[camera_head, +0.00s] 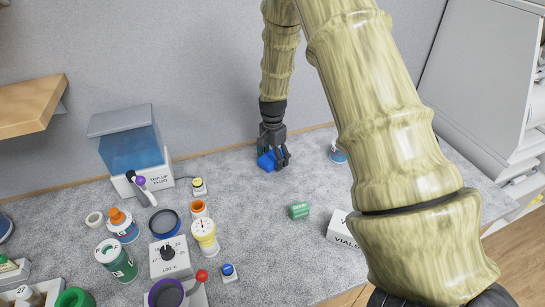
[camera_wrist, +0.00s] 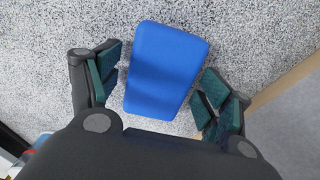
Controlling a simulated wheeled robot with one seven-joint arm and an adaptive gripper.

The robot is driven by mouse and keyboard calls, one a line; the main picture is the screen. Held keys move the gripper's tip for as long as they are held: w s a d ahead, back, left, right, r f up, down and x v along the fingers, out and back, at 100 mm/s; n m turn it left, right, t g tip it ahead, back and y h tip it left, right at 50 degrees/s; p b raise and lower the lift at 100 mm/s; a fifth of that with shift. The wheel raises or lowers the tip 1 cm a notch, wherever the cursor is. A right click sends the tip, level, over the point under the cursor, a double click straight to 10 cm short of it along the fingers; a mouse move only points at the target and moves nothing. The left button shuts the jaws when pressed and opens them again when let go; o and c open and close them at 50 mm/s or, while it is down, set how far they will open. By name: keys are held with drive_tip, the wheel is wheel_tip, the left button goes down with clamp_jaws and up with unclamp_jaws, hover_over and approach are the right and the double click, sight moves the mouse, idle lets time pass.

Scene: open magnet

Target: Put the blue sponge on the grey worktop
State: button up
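The blue sponge (camera_head: 267,160) is at the back of the grey speckled worktop (camera_head: 255,235), near the wall, partly hidden by my gripper (camera_head: 274,157). In the wrist view the sponge (camera_wrist: 165,70) is a blue block with rounded corners, slightly tilted in the picture, against the speckled worktop (camera_wrist: 265,40). My gripper (camera_wrist: 160,72) is open, with its green-padded fingers on either side of the sponge. A gap shows between the sponge and the fingers on each side. The sponge appears to lie on the worktop, though its underside is hidden.
A small green block (camera_head: 299,210) and a white vials box (camera_head: 343,230) stand in front. A blue-tanked fluid dispenser (camera_head: 133,150) stands left, with several bottles, knobs and dials before it. A can (camera_head: 337,153) is right of my gripper. The worktop's middle is fairly clear.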

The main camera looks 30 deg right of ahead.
sight(273, 156)
drive_tip(key=shift+r, duration=0.15)
wheel_tip(273, 156, up, 12)
drive_tip(key=b, duration=0.3)
idle(0.4)
drive_tip(key=shift+c, duration=0.4)
